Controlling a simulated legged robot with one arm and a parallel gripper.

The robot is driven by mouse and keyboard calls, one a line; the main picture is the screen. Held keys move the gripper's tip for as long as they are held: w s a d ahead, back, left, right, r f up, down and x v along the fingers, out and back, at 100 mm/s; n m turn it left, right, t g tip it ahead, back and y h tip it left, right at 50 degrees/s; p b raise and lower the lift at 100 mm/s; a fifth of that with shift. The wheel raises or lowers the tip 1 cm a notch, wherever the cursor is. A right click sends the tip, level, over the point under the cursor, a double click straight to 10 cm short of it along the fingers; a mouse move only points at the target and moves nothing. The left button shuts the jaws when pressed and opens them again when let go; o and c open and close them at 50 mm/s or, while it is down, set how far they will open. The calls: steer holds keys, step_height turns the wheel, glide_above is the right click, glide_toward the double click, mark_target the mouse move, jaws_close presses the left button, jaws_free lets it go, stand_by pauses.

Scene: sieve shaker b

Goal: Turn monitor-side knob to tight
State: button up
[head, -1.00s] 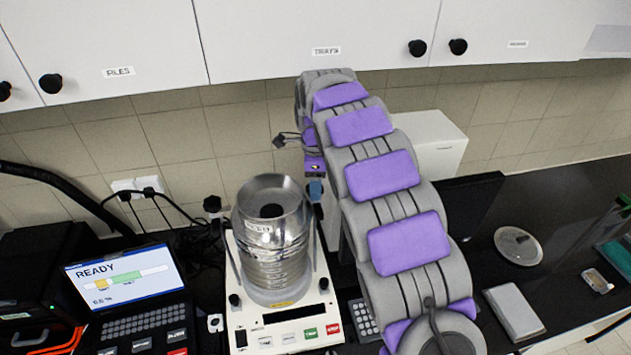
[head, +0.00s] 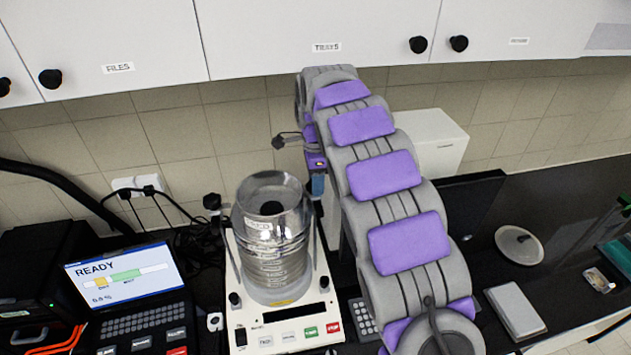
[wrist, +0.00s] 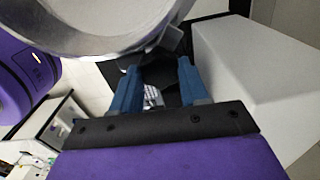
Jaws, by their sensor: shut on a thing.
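The sieve shaker (head: 270,328) stands on the dark counter with a shiny metal sieve stack (head: 275,240) between two upright rods. The left rod's black knob (head: 212,202) is in plain view. My gripper (head: 317,185) is at the top of the right rod, on the side of the black monitor (head: 478,215). In the wrist view its blue fingers (wrist: 158,88) are closed around a dark knob (wrist: 155,72) between them. In the head view the fingers hide this knob, so its tightness cannot be seen.
A screen reading READY (head: 122,275) stands at the left. A white box (head: 432,140) is behind my arm and close beside the gripper in the wrist view (wrist: 255,75). Wall cabinets (head: 320,25) hang above. A round lid (head: 518,246) lies at the right.

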steer(key=n+b, duration=0.1)
steer(key=n, duration=0.2)
steer(key=shift+w+n, duration=0.1)
steer(key=shift+n, duration=0.2)
steer(key=shift+w+r+n+b, duration=0.15)
steer(key=shift+n+b, duration=0.45)
steer(key=shift+n, duration=1.3)
steer(key=o, duration=1.1)
steer(key=shift+w+a, duration=0.1)
steer(key=shift+c, duration=0.2)
